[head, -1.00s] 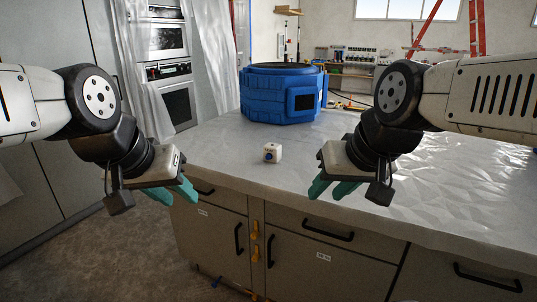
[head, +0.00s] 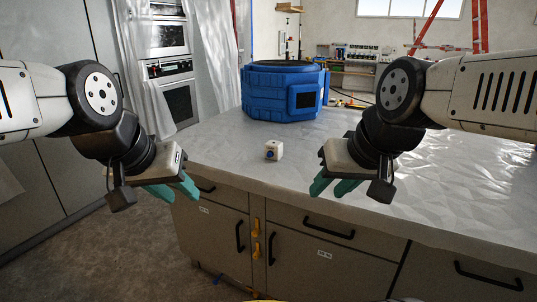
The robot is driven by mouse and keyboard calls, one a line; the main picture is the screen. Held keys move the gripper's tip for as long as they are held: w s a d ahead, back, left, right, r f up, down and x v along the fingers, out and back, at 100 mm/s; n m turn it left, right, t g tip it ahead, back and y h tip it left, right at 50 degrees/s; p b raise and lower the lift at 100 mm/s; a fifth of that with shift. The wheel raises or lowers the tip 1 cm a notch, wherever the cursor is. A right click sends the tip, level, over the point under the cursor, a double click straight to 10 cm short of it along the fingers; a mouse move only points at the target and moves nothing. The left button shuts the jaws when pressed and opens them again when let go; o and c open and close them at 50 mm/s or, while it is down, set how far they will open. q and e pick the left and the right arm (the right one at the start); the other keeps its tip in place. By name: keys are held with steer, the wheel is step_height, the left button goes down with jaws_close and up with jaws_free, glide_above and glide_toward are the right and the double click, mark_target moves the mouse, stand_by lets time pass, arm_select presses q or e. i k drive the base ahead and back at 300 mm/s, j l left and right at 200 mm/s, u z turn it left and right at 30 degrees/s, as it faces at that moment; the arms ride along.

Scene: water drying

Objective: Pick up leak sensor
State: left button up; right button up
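Neither gripper touches the sensor.
A large blue round machine (head: 282,92) stands on the counter behind the sensor. Drawers and cabinet doors (head: 300,250) with black handles form the counter's front. The counter around the sensor is clear. Wall ovens (head: 170,80) stand at the back left.

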mark_target(276, 147)
steer(key=i+j+z, duration=0.6)
steer(key=j, duration=0.3)
steer(key=i+j+z, duration=0.4)
steer(key=j, duration=0.4)
steer(key=i+l, duration=0.05)
